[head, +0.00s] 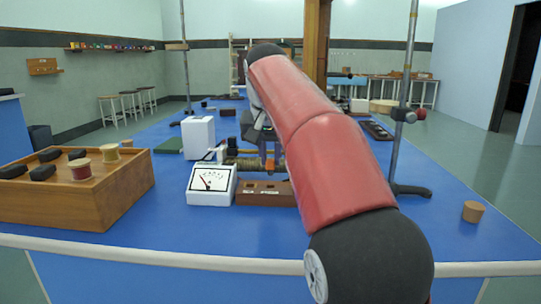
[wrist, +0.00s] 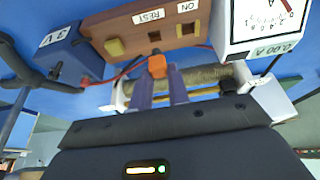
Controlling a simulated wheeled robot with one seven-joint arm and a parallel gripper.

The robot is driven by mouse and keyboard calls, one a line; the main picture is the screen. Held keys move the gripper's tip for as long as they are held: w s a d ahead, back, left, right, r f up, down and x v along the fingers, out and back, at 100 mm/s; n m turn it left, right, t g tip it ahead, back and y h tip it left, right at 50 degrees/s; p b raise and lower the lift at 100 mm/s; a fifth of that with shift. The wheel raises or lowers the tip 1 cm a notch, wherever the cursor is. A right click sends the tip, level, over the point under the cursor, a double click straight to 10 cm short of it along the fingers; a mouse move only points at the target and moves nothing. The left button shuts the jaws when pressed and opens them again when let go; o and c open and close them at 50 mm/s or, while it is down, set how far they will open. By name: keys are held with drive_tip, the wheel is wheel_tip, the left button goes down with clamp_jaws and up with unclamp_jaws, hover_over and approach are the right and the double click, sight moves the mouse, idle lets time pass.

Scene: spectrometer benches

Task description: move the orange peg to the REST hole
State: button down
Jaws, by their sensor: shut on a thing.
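The orange peg (wrist: 157,66) is between the fingertips of my gripper (wrist: 160,82) in the wrist view. My gripper is shut on it. The wooden block (wrist: 125,25) with the REST and ON labels appears upside down just beyond the peg. A dark hole (wrist: 154,36) lies by the REST label (wrist: 149,17), and another hole (wrist: 184,29) lies by the ON label (wrist: 188,7). The peg appears apart from both holes; its exact height over the block is hard to tell. In the head view the block (head: 258,194) is partly hidden by my arm.
A white meter (wrist: 262,22) stands beside the block, and a blue 3 V box (wrist: 62,50) is on its other side. Red wires and a wound coil (wrist: 205,78) lie close by. A wooden box with spools (head: 105,200) stands at the left.

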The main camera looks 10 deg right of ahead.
drive_tip(key=shift+f+b, duration=1.55)
drive_tip(key=shift+f, duration=0.45)
drive_tip(key=c, duration=1.3)
unclamp_jaws()
drive_tip(key=shift+o, duration=0.2)
drive_tip(key=p+v, duration=0.2)
drive_tip(key=v, duration=0.6)
drive_tip(key=shift+p, duration=0.35)
drive_tip(key=shift+f, duration=0.1)
